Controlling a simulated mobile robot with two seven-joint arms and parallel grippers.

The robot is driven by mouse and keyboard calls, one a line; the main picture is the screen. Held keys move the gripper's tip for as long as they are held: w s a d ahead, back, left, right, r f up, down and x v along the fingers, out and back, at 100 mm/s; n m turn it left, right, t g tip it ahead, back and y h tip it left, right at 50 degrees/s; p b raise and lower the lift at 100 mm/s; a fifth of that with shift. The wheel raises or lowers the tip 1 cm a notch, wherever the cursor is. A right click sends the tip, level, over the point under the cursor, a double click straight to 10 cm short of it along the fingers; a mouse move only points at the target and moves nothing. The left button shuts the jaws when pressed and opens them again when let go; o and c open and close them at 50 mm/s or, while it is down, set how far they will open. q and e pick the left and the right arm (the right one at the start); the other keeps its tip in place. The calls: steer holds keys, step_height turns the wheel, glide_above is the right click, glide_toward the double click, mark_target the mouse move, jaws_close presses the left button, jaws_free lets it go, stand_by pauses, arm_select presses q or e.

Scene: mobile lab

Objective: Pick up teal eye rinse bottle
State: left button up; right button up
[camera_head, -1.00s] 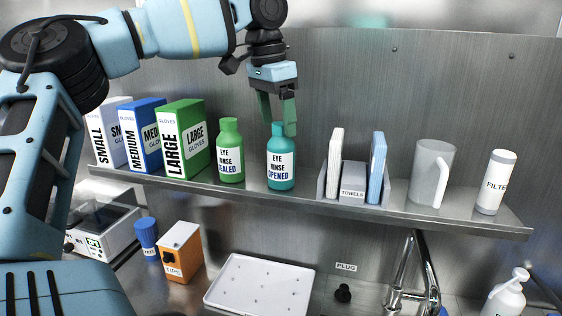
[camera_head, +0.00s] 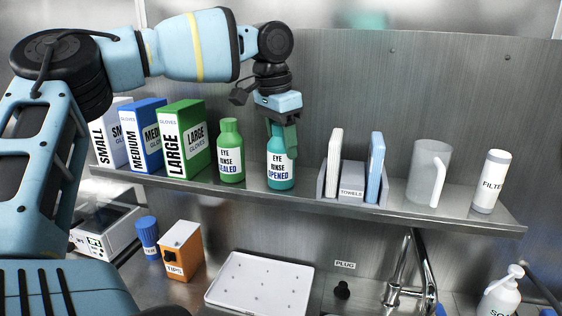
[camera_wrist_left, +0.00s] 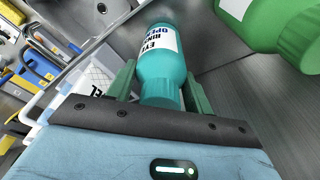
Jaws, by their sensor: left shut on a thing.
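The teal eye rinse bottle (camera_head: 280,172), labelled "EYE RINSE OPENED", stands upright on the metal shelf. My left gripper (camera_head: 284,142) has come down over it from above and is shut on its upper part. In the left wrist view the teal bottle (camera_wrist_left: 161,72) lies between the two green fingers, its cap toward the palm. The green bottle (camera_head: 230,152), labelled "EYE RINSE SEALED", stands just to its left and also shows in the left wrist view (camera_wrist_left: 285,28). My right gripper is not in view.
On the shelf (camera_head: 300,197), glove boxes (camera_head: 184,140) stand at left. A towels holder (camera_head: 351,182), a frosted jug (camera_head: 428,170) and a filter bottle (camera_head: 490,182) stand to the right. A white tray (camera_head: 258,286) lies below. The wall is close behind.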

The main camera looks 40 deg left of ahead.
arm_select(q)
steer(key=shift+c, duration=1.3)
steer(key=shift+r, duration=0.15)
